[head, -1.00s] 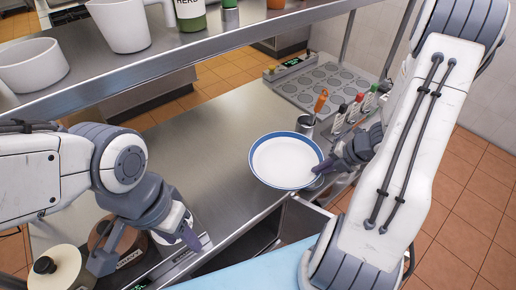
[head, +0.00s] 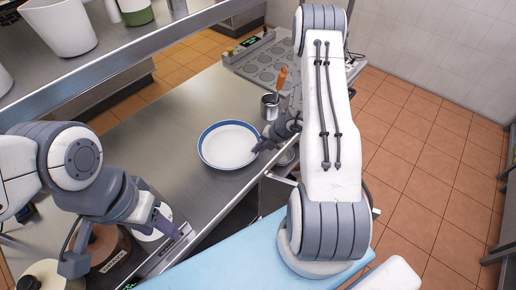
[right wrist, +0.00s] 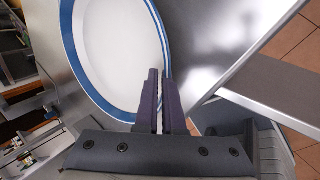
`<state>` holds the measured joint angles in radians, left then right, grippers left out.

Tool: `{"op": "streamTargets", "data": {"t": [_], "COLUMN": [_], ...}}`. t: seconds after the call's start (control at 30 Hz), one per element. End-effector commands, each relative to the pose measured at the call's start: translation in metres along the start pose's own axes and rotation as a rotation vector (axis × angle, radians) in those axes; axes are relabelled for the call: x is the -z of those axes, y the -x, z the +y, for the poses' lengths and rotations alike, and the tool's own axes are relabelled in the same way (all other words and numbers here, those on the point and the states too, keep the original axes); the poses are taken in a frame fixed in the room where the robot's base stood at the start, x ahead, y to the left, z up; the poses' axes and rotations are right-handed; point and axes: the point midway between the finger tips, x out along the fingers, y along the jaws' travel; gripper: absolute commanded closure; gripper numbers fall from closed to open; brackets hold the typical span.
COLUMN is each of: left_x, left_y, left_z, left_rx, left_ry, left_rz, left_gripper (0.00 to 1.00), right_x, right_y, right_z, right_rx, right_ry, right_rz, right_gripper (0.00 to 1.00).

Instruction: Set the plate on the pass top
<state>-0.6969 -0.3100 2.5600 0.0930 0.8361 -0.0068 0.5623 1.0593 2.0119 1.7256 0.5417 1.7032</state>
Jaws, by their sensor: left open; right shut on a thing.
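The white plate (head: 229,146) with a blue rim appears over the steel counter (head: 165,135) in the head view. Whether it touches the counter or is held just above it I cannot tell. My right gripper (head: 262,148) is shut on the plate's right rim. In the right wrist view, the fingers (right wrist: 160,78) pinch the rim of the plate (right wrist: 115,50). My left gripper (head: 118,242) is open at the lower left, by the lidded pots and apart from the plate. A raised steel shelf (head: 135,50) runs across the upper left.
A white pitcher (head: 62,25) and other containers stand on the raised shelf. A steel cup (head: 270,107) with an orange-handled tool stands behind the plate. A brown pot (head: 108,255) sits near my left gripper. Bare counter lies left of the plate.

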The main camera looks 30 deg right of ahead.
Motion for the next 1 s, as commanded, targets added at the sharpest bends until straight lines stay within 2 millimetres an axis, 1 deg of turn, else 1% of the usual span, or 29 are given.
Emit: {"op": "streamTargets", "data": {"t": [0.1, 0.4, 0.43, 0.47, 0.5, 0.83, 0.93, 1.0], "left_x": [0.0, 0.0, 0.0, 0.0, 0.0, 0.0, 0.0, 0.0], "left_y": [0.003, 0.0, -0.001, 0.0, 0.0, 0.002, 0.0, -0.003], "left_z": [0.0, 0.0, 0.0, 0.0, 0.0, 0.0, 0.0, 0.0], "left_rx": [0.0, 0.0, 0.0, 0.0, 0.0, 0.0, 0.0, 0.0], "left_ry": [0.0, 0.0, 0.0, 0.0, 0.0, 0.0, 0.0, 0.0], "left_rz": [0.0, 0.0, 0.0, 0.0, 0.0, 0.0, 0.0, 0.0], "left_gripper": [0.5, 0.5, 0.5, 0.5, 0.5, 0.5, 0.5, 0.5], "right_x": [-0.001, -0.001, 0.0, 0.0, 0.0, 0.0, -0.001, -0.002], "right_y": [-0.004, -0.006, -0.007, -0.006, -0.006, -0.005, 0.0, 0.009], "right_z": [-0.002, -0.004, -0.005, -0.004, -0.004, -0.003, -0.004, -0.004], "right_rx": [-0.003, -0.003, 0.0, 0.0, 0.0, 0.0, -0.001, -0.001], "right_ry": [0.0, 0.001, 0.0, 0.0, 0.0, 0.0, 0.001, 0.0], "right_rz": [-0.002, -0.002, -0.001, -0.001, -0.001, -0.001, -0.002, -0.005], "right_gripper": [1.0, 1.0, 0.91, 0.79, 0.64, 0.64, 0.64, 0.64]}}
